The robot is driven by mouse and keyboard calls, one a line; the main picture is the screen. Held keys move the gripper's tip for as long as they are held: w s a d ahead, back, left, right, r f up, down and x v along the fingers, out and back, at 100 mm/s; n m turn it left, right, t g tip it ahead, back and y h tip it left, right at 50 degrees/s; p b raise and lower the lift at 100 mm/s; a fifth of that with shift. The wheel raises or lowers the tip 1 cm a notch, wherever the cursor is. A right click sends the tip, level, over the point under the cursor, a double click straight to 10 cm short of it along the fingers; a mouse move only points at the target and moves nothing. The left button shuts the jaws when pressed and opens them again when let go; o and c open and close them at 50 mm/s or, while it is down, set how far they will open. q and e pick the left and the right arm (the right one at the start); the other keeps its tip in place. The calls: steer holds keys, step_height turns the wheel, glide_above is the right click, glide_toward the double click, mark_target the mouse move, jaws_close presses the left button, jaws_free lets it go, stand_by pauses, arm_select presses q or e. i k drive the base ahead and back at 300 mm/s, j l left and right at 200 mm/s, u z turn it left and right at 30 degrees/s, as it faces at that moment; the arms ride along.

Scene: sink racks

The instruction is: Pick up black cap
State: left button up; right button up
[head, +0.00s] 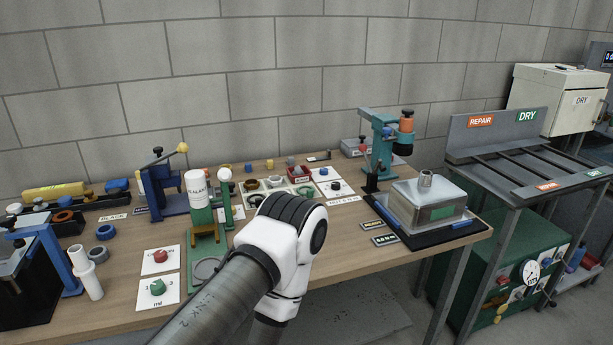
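A small black round piece, which may be the black cap (336,186), lies on a white card (346,194) right of the tray of rings. It is too small to tell its exact shape. One of my arms rises from the bottom edge, and its white joint stands in front of the table's middle. This arm hides part of the tabletop behind it. Neither gripper shows, so whether they hold anything cannot be seen.
A teal press (381,140) and a metal box (428,205) on a black mat stand at the right. A sealant bottle (196,188) stands on a green fixture at the middle left. A blue clamp (163,190) stands behind it. A grey rack (497,130) is beyond the table's right end.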

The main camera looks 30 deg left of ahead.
mark_target(116, 193)
steer(key=u, duration=2.1)
